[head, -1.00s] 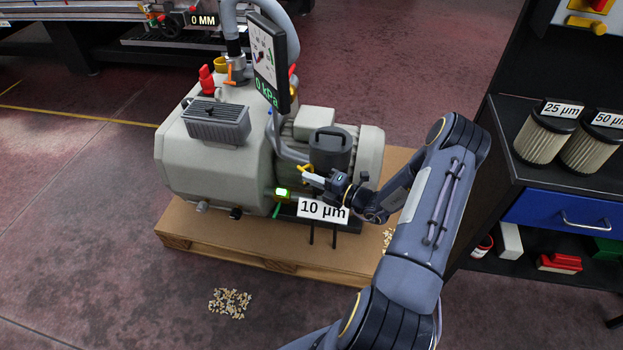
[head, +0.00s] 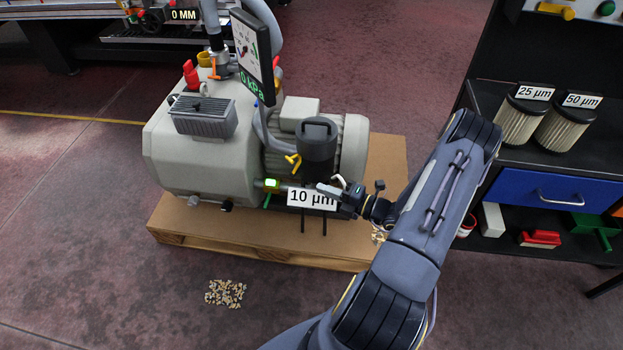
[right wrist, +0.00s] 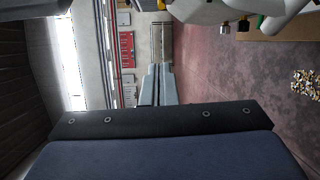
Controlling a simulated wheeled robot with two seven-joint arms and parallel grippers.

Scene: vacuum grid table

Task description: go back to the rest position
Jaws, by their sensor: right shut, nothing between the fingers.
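My right gripper (head: 326,190) is shut and empty. It is in front of the pump (head: 208,150), just below the dark filter canister (head: 317,150) and close to the "10 μm" label (head: 311,198). The yellow-handled valve (head: 293,161) sits to the left of the canister, just above my fingertips. I cannot tell whether the gripper touches anything. My left gripper is not in view.
The pump stands on a wooden pallet (head: 200,240) with a lit green indicator (head: 271,184). A dark shelf on the right holds filters marked 25 μm (head: 519,120) and 50 μm (head: 566,128) above a blue drawer (head: 545,192). Loose pellets (head: 226,293) lie on otherwise free floor.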

